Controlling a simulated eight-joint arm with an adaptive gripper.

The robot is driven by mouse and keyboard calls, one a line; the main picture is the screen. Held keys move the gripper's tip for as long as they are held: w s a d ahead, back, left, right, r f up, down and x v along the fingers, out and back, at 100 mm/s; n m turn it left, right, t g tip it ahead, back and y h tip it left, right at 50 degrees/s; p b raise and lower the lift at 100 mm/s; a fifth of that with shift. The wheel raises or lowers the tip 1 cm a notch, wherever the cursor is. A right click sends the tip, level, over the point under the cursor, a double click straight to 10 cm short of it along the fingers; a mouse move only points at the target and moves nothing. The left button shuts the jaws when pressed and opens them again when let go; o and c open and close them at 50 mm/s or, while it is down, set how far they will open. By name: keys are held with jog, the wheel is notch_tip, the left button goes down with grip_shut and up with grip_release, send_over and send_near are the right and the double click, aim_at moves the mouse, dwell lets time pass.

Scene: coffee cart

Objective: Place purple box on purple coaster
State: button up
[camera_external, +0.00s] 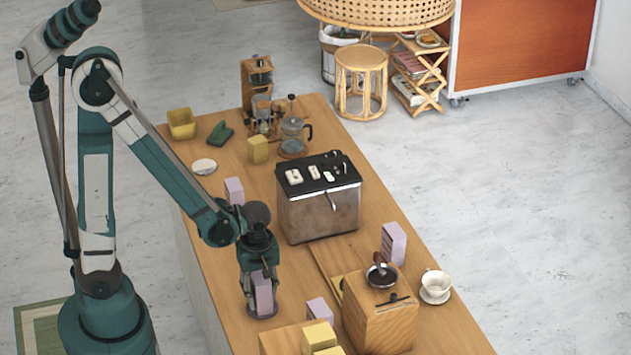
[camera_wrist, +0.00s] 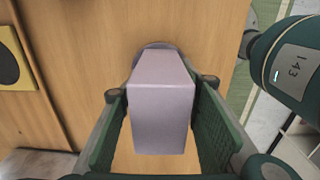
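A pale purple box (camera_external: 263,293) stands upright between the fingers of my gripper (camera_external: 260,283) near the cart's left edge. In the wrist view the purple box (camera_wrist: 161,113) fills the space between the two green finger pads of my gripper (camera_wrist: 160,88), with both fingertips close against its sides. The gripper looks shut on it. The purple coaster (camera_external: 250,313) lies directly under the box, mostly covered by it. In the wrist view a rim of the coaster (camera_wrist: 157,44) shows behind the box. Whether the box touches the coaster is hard to tell.
Other purple boxes stand at the toaster's left (camera_external: 234,190), by the grinder (camera_external: 394,243) and at the front (camera_external: 319,310). The metal toaster (camera_external: 320,208) is behind my gripper. The wooden grinder (camera_external: 380,318) and yellow boxes (camera_external: 318,336) are to the right.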

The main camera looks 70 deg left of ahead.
aim_at(260, 277)
jog(key=shift+o, duration=1.1)
jog(key=shift+r, duration=0.2)
jog(key=shift+r+p, duration=1.05)
jog(key=shift+r, duration=4.9)
jog(key=shift+s+a+r+m+t, duration=0.15)
jog(key=shift+r+m+t, duration=0.25)
jog(key=shift+r+m, duration=0.7)
jog(key=s+a+r+m+t, duration=0.1)
jog(key=s+r+m+t, duration=0.1)
jog(key=r+m, duration=0.4)
jog(key=s+r+m+t, duration=0.2)
jog(key=r+m+t, duration=0.2)
jog(key=r+m, duration=0.3)
jog(key=m, duration=0.2)
jog(key=shift+a+m, duration=0.35)
jog(key=shift+m, duration=0.05)
